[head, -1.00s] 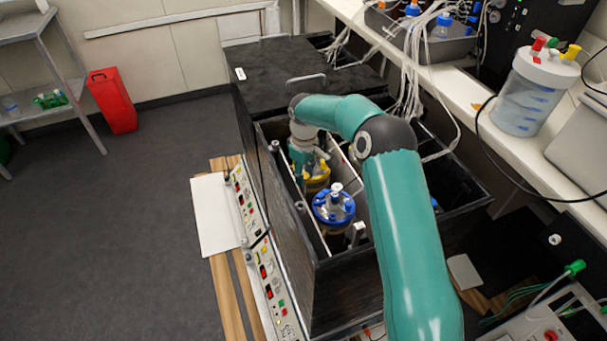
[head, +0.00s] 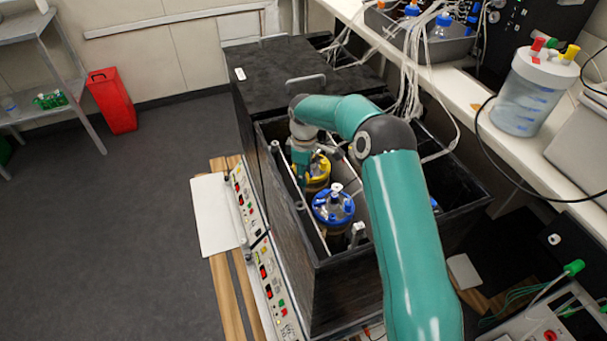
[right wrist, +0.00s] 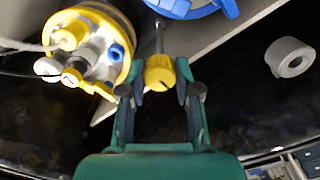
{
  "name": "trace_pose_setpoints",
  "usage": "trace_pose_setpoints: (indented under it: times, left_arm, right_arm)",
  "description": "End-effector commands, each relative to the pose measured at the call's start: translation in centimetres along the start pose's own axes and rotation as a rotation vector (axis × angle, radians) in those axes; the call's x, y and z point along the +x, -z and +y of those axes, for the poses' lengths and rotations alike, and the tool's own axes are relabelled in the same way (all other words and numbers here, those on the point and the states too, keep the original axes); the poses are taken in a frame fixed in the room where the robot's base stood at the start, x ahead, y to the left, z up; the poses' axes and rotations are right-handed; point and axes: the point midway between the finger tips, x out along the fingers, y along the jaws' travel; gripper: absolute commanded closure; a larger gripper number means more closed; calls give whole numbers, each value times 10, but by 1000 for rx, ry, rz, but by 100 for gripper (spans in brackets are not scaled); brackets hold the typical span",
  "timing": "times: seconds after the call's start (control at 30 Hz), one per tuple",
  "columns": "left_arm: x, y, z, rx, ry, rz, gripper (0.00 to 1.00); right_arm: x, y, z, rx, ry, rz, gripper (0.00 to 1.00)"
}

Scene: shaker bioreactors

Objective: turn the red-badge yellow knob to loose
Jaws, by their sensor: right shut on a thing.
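The yellow knob (right wrist: 159,73) sits at the end of a thin metal rod in the right wrist view, with a dark mark on its face. My right gripper (right wrist: 160,84) has a finger on each side of it and is shut on it. I see no red badge in that view. In the head view my right gripper (head: 302,168) points down into the black box beside the yellow-lidded vessel (head: 319,171), and the knob cannot be made out there. The yellow lid also shows in the right wrist view (right wrist: 118,25). My left gripper is not in view.
A blue-lidded vessel (head: 333,204) stands close in front of the yellow-lidded one. The walls of the black box (head: 330,285) and its pale dividers surround them. Control panels (head: 265,270) line the box's left side. White tubes hang behind my right arm.

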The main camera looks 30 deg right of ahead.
Motion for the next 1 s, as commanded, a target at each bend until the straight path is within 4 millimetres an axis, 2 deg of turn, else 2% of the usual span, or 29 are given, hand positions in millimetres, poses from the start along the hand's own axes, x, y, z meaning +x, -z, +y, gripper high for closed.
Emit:
trace_pose_setpoints:
  times: [0.1,0.13,0.27,0.67,0.83,1.0]
  left_arm:
    - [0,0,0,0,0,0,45]
    - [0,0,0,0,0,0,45]
    - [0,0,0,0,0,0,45]
    - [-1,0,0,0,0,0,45]
    - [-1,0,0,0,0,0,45]
    - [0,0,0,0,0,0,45]
  right_arm:
    - [-3,2,3,0,-11,8,100]
    - [-3,2,3,0,-11,8,66]
    - [-3,2,2,0,-9,6,44]
    - [-5,1,1,1,-4,2,43]
    - [-25,1,1,0,-6,3,43]
    - [-58,2,2,2,-7,5,43]
